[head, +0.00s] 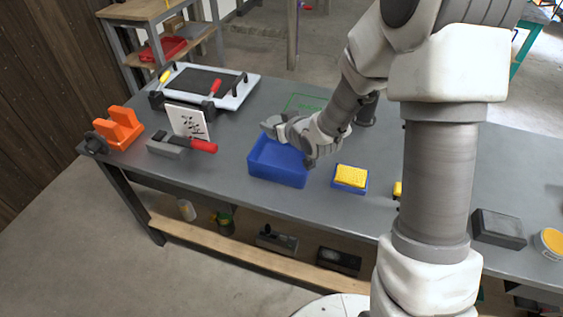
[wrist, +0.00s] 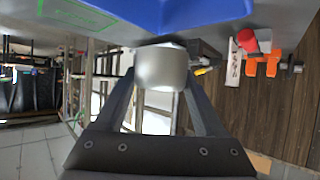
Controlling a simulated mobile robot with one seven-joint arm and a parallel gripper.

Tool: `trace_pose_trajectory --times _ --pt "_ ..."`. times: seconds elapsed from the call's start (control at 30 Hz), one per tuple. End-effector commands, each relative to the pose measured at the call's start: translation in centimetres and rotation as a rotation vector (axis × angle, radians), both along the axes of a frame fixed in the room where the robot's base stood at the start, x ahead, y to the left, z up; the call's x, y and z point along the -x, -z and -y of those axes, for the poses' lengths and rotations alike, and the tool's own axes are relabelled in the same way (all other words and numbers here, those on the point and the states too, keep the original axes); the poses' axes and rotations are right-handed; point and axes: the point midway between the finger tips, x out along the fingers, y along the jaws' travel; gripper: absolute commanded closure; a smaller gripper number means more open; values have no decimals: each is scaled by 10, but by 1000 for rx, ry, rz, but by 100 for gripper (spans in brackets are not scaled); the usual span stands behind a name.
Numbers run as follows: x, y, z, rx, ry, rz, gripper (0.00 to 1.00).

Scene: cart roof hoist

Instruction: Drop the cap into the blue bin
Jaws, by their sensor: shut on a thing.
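The cap (wrist: 162,67) is a pale grey, rounded piece between the two dark fingers of my gripper (wrist: 161,82) in the wrist view. My gripper is shut on it. In the head view my gripper (head: 275,127) is over the far left part of the blue bin; the cap is hard to tell apart from the fingers there. The blue bin (head: 277,174) is an open-topped box near the table's front edge. Its blue wall also shows at the top of the wrist view (wrist: 165,14), close to the cap. My arm hides part of the bin's far right side.
A blue tray with a yellow sponge (head: 350,176) sits right of the bin. To the left are a red-handled tool (head: 185,147), a white card (head: 187,121) and an orange holder (head: 120,128). A dark block (head: 498,228) and a yellow-topped tub (head: 550,243) stand at the right.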

Motion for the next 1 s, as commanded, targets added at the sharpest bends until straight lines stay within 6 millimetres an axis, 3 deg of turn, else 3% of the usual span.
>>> trace_pose_trajectory --times 0.1,0.43,0.47,0.6,1.0 --pt "0 15 0 0 0 -1 82" --pt "0 17 0 0 0 1 82" --pt "0 17 0 0 0 1 25" --pt "0 17 0 0 0 1 0" --pt "0 16 -1 1 0 0 0"
